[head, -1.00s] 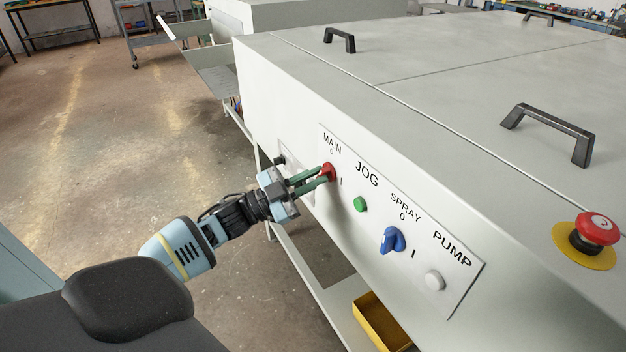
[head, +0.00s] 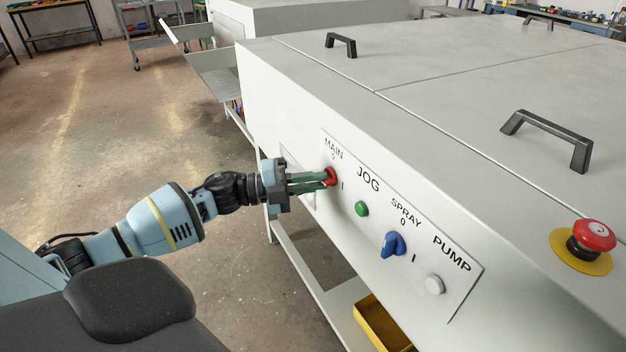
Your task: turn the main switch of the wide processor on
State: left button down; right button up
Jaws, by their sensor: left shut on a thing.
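The wide processor (head: 290,90) is a long pale grey machine. A control panel (head: 385,222) sits on its side, labelled MAIN, JOG, SPRAY and PUMP. The main switch (head: 331,175) is a red knob under the MAIN label, with a 0 above it and an I mark to its right. My left gripper (head: 324,180) is shut on the main switch, its green fingers reaching in from the left and hiding part of the knob. I cannot tell exactly which mark the knob points to. My right gripper is not in view.
On the same panel are a green jog button (head: 361,209), a blue spray knob (head: 393,244) and a white pump button (head: 434,285). A red emergency stop (head: 592,236) on a yellow base is on the top. Black lid handles (head: 549,137) stand up. A yellow bin (head: 380,325) sits below.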

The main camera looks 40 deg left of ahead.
pick_arm(q)
jog(key=shift+m, duration=1)
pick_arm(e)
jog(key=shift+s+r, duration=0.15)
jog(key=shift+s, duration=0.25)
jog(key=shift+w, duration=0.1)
pick_arm(q)
jog(key=c, duration=1.5)
grip_release()
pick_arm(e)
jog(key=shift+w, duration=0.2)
pick_arm(q)
jog(key=shift+r+v, duration=0.15)
jog(key=shift+v, duration=1.8)
jog(key=shift+r+v, duration=0.2)
jog(key=shift+v, duration=1.75)
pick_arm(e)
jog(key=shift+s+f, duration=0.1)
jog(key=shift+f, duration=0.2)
